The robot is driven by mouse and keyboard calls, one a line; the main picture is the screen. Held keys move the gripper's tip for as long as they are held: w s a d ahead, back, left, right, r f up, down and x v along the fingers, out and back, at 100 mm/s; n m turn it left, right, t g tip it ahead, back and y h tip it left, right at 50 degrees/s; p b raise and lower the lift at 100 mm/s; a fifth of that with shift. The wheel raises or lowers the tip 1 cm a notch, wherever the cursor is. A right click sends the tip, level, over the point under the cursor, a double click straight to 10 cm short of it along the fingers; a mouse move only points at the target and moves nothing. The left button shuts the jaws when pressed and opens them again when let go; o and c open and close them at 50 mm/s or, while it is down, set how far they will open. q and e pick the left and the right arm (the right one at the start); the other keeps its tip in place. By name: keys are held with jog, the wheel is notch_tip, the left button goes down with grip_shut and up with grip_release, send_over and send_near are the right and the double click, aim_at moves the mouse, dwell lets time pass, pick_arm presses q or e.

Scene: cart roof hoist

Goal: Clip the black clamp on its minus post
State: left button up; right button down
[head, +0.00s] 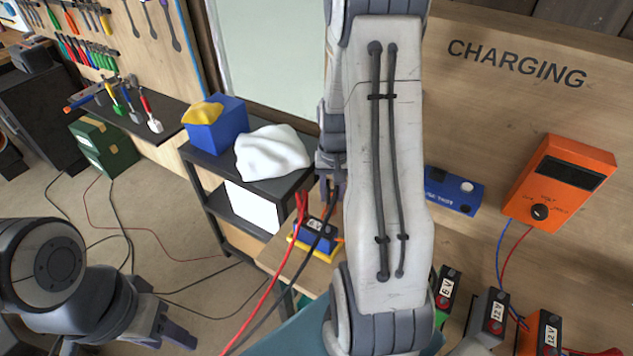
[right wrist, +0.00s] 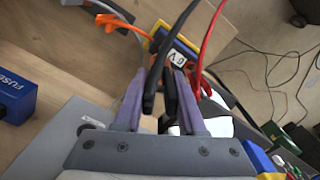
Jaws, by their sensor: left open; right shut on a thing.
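The black clamp (right wrist: 172,92) is between the two fingers of my right gripper (right wrist: 160,92) in the right wrist view. Its black cable runs up past the battery. The battery (right wrist: 180,50), blue on a yellow base with a white label, lies just beyond the fingertips. It also shows in the head view (head: 316,238), partly behind cables. The minus post is not clear, and I cannot tell whether the clamp touches it. A red cable (right wrist: 209,45) runs beside the black one. My left gripper (head: 128,340) is open and empty at the lower left in the head view.
A black shelf unit (head: 283,183) with a white cloth (head: 272,152) and blue box (head: 217,126) stands behind the battery. Several other batteries and an orange meter (head: 553,180) are on the right. Thin cables cross the floor. My right arm hides the middle.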

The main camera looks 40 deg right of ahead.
aim_at(329, 207)
jog(key=shift+w+d, duration=0.1)
jog(key=shift+w+a, duration=0.2)
jog(key=shift+a, duration=0.15)
jog(key=shift+s+f+b, duration=0.1)
jog(key=shift+f+b, duration=2)
jog(key=shift+f, duration=0.7)
pick_arm(q)
jog(key=f, duration=0.4)
jog(key=shift+w+d+f, duration=0.1)
jog(key=shift+d+f, duration=0.05)
jog(key=shift+d, duration=0.05)
pick_arm(e)
jog(key=shift+f, duration=0.1)
pick_arm(q)
jog(key=shift+r, duration=0.25)
jog(key=shift+f+b, duration=1.05)
jog(key=shift+f, duration=0.15)
pick_arm(e)
jog(key=shift+f, duration=1.65)
jog(key=shift+c, duration=2.1)
grip_release()
jog(key=shift+r, duration=0.1)
